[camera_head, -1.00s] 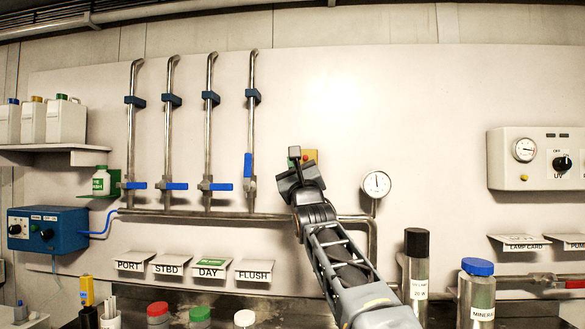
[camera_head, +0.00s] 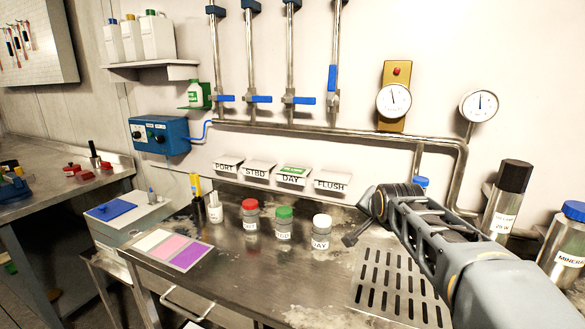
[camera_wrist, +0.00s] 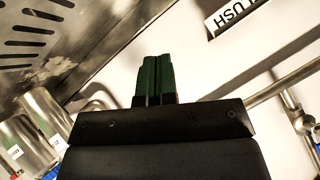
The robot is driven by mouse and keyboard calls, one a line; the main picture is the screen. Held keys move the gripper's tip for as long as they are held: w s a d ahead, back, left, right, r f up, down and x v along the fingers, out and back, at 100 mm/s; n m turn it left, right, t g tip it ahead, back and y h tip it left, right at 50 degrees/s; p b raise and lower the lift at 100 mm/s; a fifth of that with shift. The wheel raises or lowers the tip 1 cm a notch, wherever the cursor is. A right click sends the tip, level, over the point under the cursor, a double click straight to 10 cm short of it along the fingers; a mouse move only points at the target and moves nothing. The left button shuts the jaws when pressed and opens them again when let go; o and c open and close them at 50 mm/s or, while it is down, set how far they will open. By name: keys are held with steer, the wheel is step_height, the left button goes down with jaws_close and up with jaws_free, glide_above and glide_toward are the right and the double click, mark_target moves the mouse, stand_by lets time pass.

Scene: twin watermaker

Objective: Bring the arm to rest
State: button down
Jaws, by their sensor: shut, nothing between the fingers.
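My arm reaches in from the lower right in the head view. My gripper (camera_head: 352,236) hangs over the steel bench, left of the slotted drain plate (camera_head: 401,288) and right of the white-capped jar (camera_head: 321,233). In the wrist view my gripper's two green fingers (camera_wrist: 155,75) lie side by side, shut and empty. The wrist view also shows the FLUSH label (camera_wrist: 236,14) at the top right and the drain plate's slots (camera_wrist: 28,42) at the top left. My gripper's wrist part hides some of the bench behind it.
Jars with red (camera_head: 250,205) and green (camera_head: 284,212) caps stand on the bench. A black-capped cylinder (camera_head: 508,195) and a blue-capped bottle (camera_head: 569,240) stand at right, close to my arm. Pipes and two gauges (camera_head: 479,107) are on the wall behind. The bench's front middle is clear.

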steer(key=s+a+f+n+g+p, duration=0.1)
steer(key=s+n+g+p, duration=0.2)
steer(key=s, duration=0.9)
steer(key=s+a+f+n+g+y+p, duration=0.1)
steer(key=s+n+g+p, duration=0.3)
steer(key=s+p, duration=0.5)
steer(key=s+a+n, duration=0.1)
steer(key=s, duration=0.2)
steer(key=shift+a+p, duration=0.3)
steer(key=shift+p, duration=0.05)
steer(key=shift+s+a, duration=0.1)
